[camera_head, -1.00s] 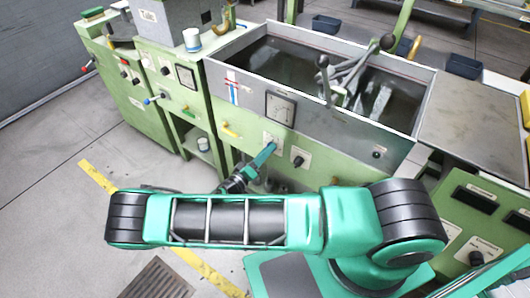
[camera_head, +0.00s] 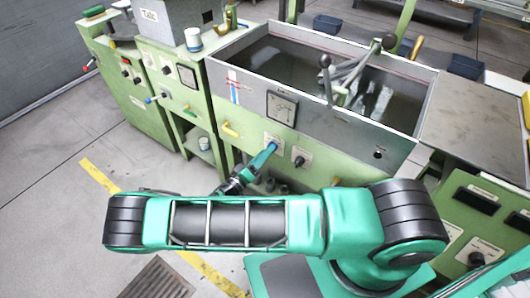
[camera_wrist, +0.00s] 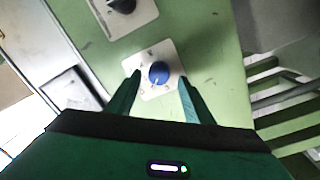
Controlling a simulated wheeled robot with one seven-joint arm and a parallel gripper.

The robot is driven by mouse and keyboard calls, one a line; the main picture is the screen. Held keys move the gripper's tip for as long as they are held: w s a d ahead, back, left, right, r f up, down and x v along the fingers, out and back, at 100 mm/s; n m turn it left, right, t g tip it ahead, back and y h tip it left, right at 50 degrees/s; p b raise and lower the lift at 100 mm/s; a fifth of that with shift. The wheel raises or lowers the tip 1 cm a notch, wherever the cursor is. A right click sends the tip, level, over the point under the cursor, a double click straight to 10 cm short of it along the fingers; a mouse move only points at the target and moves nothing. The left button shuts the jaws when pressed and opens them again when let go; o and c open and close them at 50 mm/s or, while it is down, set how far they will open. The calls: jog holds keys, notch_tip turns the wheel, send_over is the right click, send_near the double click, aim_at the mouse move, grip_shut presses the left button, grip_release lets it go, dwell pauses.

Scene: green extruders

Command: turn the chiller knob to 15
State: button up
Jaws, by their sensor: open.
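A blue knob (camera_wrist: 159,73) on a square white plate shows in the wrist view, on a green panel. My gripper (camera_wrist: 160,79) is open, with one finger on each side of this knob. I cannot tell whether the fingers touch it. A black knob (camera_wrist: 122,4) on its own white plate is cut off at the top of the wrist view. In the head view my gripper (camera_head: 273,147) is at the green front panel below the tank, left of a black knob (camera_head: 299,159). The blue knob is hidden there. The scale marks are too small to read.
The grey open tank (camera_head: 240,95) stands above the panel, with a square gauge (camera_head: 281,108) on its front. A yellow handle (camera_head: 230,130) sticks out left of my gripper. Green cabinets (camera_head: 135,95) stand at the left. The floor (camera_head: 60,225) at left is clear.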

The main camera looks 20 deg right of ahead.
jog(key=v, duration=0.9)
jog(key=shift+a, duration=0.15)
jog(key=shift+s+f, duration=0.1)
jog(key=shift+f, duration=0.05)
